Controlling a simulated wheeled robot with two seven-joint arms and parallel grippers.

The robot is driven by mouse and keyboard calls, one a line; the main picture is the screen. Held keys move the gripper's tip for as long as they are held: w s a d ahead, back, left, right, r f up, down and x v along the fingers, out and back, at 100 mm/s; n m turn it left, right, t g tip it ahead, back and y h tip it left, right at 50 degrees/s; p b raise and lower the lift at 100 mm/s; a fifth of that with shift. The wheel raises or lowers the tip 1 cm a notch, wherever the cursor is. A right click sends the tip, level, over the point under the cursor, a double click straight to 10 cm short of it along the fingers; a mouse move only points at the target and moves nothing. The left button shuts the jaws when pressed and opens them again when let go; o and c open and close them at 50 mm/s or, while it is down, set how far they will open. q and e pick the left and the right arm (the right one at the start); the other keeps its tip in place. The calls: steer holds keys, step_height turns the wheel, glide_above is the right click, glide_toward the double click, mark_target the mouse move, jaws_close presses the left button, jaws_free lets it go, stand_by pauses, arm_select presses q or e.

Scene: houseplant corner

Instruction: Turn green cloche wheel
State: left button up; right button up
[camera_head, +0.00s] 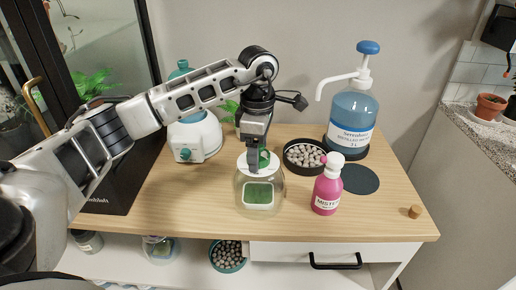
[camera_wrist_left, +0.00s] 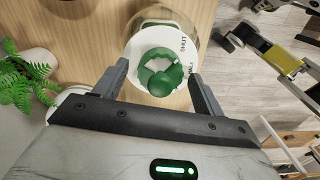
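The cloche (camera_head: 260,195) is a clear glass jar with a white lid and a green-and-white label, standing on the wooden tabletop. Its green wheel (camera_wrist_left: 162,70) sits on the white lid (camera_wrist_left: 183,99), which carries printed lettering including "SHUT". In the head view the wheel is mostly hidden by my gripper. My left gripper (camera_head: 254,166) points down over the lid. In the left wrist view its open fingers (camera_wrist_left: 159,74) stand on either side of the wheel, with gaps visible. I cannot tell the fingertips' exact height against the wheel. My right gripper is not identifiable.
A pink bottle (camera_head: 326,191) stands close right of the cloche. Behind are a black dish of pebbles (camera_head: 303,163) and a blue pump bottle (camera_head: 352,112). A white-and-teal device (camera_head: 195,138) stands left. The tabletop's front right (camera_head: 385,223) is mostly clear.

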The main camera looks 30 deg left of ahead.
arm_select(q)
steer(key=shift+r, duration=0.1)
step_height(320, 180, up, 16)
steer(key=p, duration=0.1)
steer(key=shift+p, duration=0.3)
steer(key=shift+f, duration=0.2)
stand_by(0.4)
